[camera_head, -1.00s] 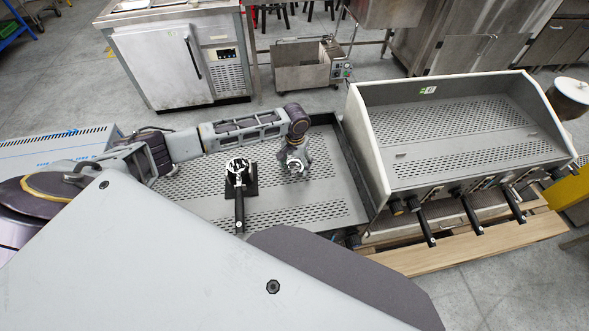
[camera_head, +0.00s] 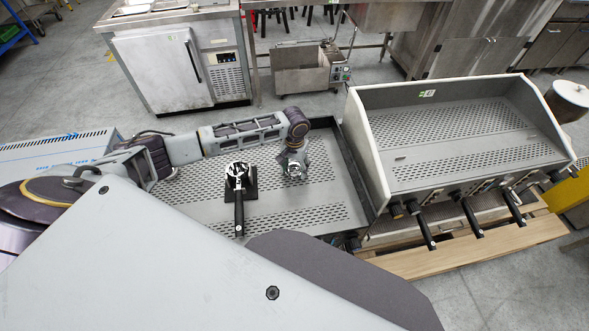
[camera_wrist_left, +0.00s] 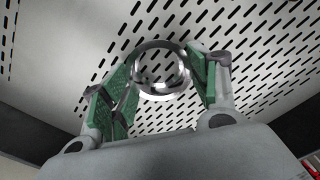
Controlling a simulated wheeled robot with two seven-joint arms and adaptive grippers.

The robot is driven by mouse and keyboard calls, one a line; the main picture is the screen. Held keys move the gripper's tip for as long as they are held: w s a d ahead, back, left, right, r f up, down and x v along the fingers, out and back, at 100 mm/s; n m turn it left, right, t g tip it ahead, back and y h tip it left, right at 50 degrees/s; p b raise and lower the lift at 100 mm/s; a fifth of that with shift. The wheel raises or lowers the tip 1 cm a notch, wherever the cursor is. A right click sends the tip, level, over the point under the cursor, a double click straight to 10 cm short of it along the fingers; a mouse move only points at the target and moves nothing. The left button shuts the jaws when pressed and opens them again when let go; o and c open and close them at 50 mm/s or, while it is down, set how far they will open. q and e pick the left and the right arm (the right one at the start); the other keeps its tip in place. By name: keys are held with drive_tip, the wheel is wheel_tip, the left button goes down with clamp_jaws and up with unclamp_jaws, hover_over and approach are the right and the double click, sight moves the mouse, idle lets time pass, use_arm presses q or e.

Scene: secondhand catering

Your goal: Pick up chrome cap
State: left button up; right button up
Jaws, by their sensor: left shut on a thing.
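The chrome cap (camera_wrist_left: 163,95) shows in the left wrist view as a shiny open ring between the green finger pads. My left gripper (camera_wrist_left: 165,72) is shut on it, with a pad on each side. In the head view my left gripper (camera_head: 293,168) points down over the perforated grey tray (camera_head: 325,215), and the cap is small and mostly hidden at its fingertips. I cannot tell whether the cap touches the tray. My right gripper is not in view.
A portafilter with a black handle (camera_head: 239,215) rests on a black stand left of my gripper. The tray's raised wall and the espresso machine (camera_head: 460,145) stand to the right.

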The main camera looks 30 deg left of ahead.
sight(295, 171)
use_arm(q)
wheel_tip(295, 171, up, 10)
drive_tip(key=shift+p, duration=0.45)
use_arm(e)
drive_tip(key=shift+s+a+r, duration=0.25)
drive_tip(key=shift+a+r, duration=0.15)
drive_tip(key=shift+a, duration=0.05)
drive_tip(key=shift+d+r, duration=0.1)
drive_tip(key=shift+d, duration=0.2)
